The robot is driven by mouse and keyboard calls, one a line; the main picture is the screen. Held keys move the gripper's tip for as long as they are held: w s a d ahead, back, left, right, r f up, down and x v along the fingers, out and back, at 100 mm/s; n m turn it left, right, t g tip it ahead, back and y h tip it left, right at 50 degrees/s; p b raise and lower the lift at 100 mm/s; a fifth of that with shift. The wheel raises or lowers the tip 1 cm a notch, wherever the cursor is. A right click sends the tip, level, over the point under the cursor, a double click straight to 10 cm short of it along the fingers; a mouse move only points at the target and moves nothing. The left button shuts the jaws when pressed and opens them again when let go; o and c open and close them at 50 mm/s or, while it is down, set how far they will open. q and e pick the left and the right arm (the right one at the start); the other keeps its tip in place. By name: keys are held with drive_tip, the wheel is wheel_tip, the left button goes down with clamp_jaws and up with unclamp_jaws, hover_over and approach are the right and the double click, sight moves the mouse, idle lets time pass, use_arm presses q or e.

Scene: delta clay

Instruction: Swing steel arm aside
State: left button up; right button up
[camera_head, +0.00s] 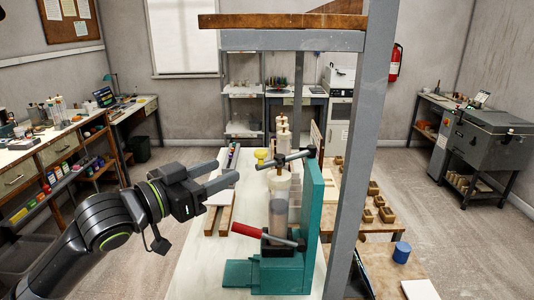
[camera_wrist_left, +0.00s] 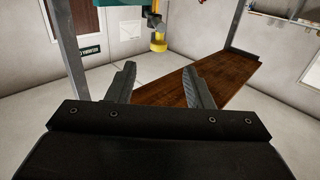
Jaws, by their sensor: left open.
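A teal press (camera_head: 312,230) stands on the pale bench. A teal part (camera_wrist_left: 98,4) and a yellow piece (camera_wrist_left: 158,44) show at the top of that view. My right gripper is not in view.
A red-handled lever (camera_head: 250,231) sticks out left from the press. A grey post (camera_head: 358,150) rises close on its right, under a wooden shelf (camera_head: 285,21). A wooden rack (camera_head: 220,214) lies on the bench below my left gripper. Small wooden blocks (camera_head: 386,214) lie to the right.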

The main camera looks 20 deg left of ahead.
use_arm(q)
drive_tip(key=p+x, duration=0.2)
drive_tip(key=x, duration=1.1)
drive_tip(key=shift+d+p, duration=0.15)
drive_tip(key=shift+p, duration=0.15)
drive_tip(key=shift+c, duration=0.5)
clamp_jaws()
